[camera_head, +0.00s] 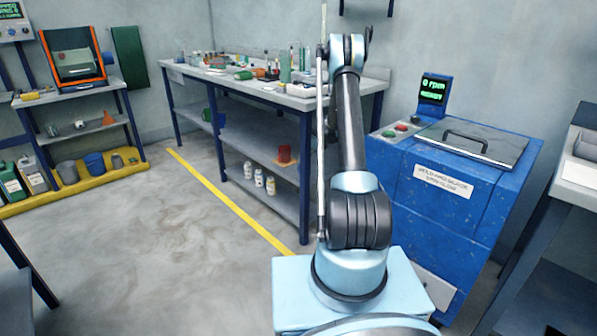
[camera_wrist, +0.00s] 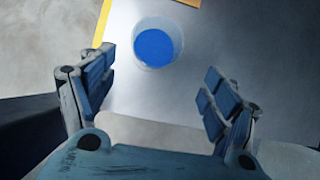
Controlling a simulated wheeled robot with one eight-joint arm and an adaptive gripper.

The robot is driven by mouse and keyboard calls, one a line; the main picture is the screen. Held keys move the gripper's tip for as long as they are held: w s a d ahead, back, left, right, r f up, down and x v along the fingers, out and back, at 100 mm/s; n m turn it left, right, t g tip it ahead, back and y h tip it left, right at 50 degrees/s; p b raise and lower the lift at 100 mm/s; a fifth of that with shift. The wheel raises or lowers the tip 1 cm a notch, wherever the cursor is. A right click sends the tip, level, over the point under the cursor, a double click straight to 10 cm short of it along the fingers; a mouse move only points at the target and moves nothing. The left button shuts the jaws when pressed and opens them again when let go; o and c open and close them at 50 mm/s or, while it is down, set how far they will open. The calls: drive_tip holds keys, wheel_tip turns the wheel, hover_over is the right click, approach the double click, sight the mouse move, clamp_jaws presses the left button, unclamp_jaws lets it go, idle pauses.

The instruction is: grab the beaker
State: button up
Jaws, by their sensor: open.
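A clear round beaker (camera_wrist: 156,44) with blue contents shows in the wrist view, seen from above on a smooth grey surface (camera_wrist: 230,40). My gripper (camera_wrist: 160,63) is open, with one finger on either side of the picture. The beaker lies ahead, between the lines of the two fingers and nearer the left one. I cannot tell how far below the fingertips it is, and no contact shows. In the head view my arm rises in the middle, and I cannot clearly make out the gripper or this beaker there.
In the wrist view an orange-yellow edge (camera_wrist: 103,22) runs left of the beaker. In the head view a cluttered bench (camera_head: 225,84) stands behind my arm, with a blue machine (camera_head: 440,215) at the right. Open floor (camera_head: 150,240) lies at the left.

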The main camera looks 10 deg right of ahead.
drive_tip(key=shift+a+x, duration=0.2)
drive_tip(key=shift+x, duration=2.25)
drive_tip(key=shift+a+x, duration=0.25)
drive_tip(key=shift+x, duration=2.2)
drive_tip(key=shift+s+r, duration=0.1)
drive_tip(key=shift+s, duration=0.1)
drive_tip(key=c, duration=1.2)
